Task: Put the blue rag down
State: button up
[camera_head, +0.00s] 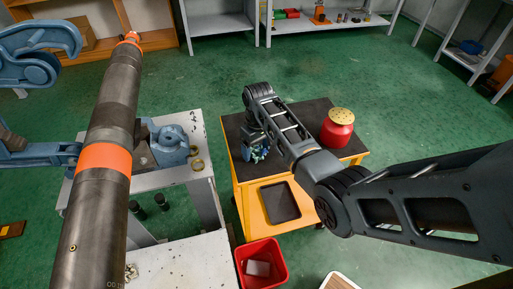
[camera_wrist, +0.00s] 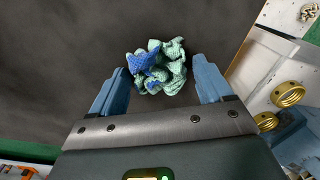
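The crumpled blue and pale-green rag (camera_wrist: 156,66) is in the middle of the wrist view, against a dark surface. It also shows small in the head view (camera_head: 259,154), below the end of my arm at the yellow cart's dark top (camera_head: 300,118). My gripper (camera_wrist: 158,75) points down over the cart top, with its two blue fingers wide apart, one on each side of the rag. The rag's left edge comes close to the left finger, and a narrow gap shows at the right. I cannot tell whether the rag's underside rests on the cart.
A red canister with a perforated yellow lid (camera_head: 338,127) stands right of my gripper on the cart. A red bin (camera_head: 262,265) is on the floor in front. A white workbench (camera_head: 180,175) with a blue vise is at left. A long pipe (camera_head: 104,160) crosses the left side.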

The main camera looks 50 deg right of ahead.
aim_at(257, 147)
notch_tip(257, 147, up, 12)
jog(key=shift+d, duration=0.25)
dwell(0.5)
jog(key=shift+r, duration=0.1)
dwell(0.4)
